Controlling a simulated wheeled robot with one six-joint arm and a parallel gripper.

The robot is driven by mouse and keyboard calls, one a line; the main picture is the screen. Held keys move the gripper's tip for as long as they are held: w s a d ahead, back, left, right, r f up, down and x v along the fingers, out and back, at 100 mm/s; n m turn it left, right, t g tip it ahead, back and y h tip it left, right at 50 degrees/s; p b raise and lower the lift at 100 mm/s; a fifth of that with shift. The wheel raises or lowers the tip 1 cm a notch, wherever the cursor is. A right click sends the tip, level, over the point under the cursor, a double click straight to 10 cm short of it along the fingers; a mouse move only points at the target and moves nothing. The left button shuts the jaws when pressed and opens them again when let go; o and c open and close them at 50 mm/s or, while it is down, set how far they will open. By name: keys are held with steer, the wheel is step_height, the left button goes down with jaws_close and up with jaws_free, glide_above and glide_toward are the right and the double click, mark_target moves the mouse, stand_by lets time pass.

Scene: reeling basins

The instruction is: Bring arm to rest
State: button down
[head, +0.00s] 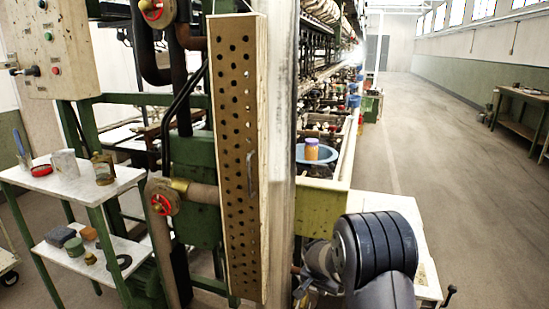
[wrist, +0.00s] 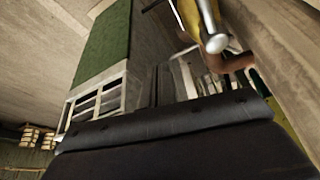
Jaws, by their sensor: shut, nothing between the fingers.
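My arm (head: 375,250) shows in the head view as a dark ribbed cylinder at the lower right, in front of the machine's end. It hides whatever lies behind it, and I cannot make out the fingertips there. In the wrist view, my gripper (wrist: 165,134) fills the bottom as a wide dark block, very close to the camera. Its dark parts lie together with no gap between them and nothing held.
A perforated board (head: 238,160) on a pale post stands left of my arm. A two-level side table (head: 125,180) with small items is further left. The long reeling machine runs back behind the arm, with a blue basin (head: 330,153). The aisle floor (head: 450,190) at right is clear.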

steer(key=shift+w+d+n+y+p, duration=0.2)
steer(key=shift+w+n+p, duration=0.4)
steer(key=shift+p, duration=0.2)
steer(key=shift+w+d+n+y+p, duration=0.1)
steer(key=shift+w+n+y+p, duration=0.1)
steer(key=shift+w+n+p, duration=0.4)
steer(key=shift+s, duration=0.25)
